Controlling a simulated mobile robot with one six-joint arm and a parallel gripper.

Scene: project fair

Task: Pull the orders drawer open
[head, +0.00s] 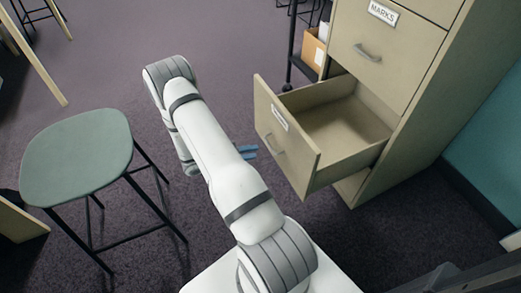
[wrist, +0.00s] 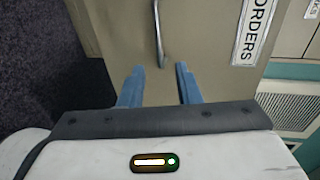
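The orders drawer (head: 290,152) is pulled well out of the beige cabinet, and its empty inside shows in the head view. Its front also fills much of the wrist view (wrist: 215,70), with the ORDERS label (wrist: 254,28) on the right. The metal drawer handle (head: 273,146) is on that front; it also shows in the wrist view (wrist: 160,35). My gripper (wrist: 160,67) is open, its blue fingers apart and empty. The handle lies just beyond the fingertips, roughly in line with the gap. In the head view my gripper (head: 248,152) is just left of the drawer front, partly hidden by my arm.
The MARKS drawer (head: 385,50) above is shut. A green-topped stool (head: 77,157) stands on the left. A cardboard box (head: 313,48) sits on a dark rack behind the cabinet.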

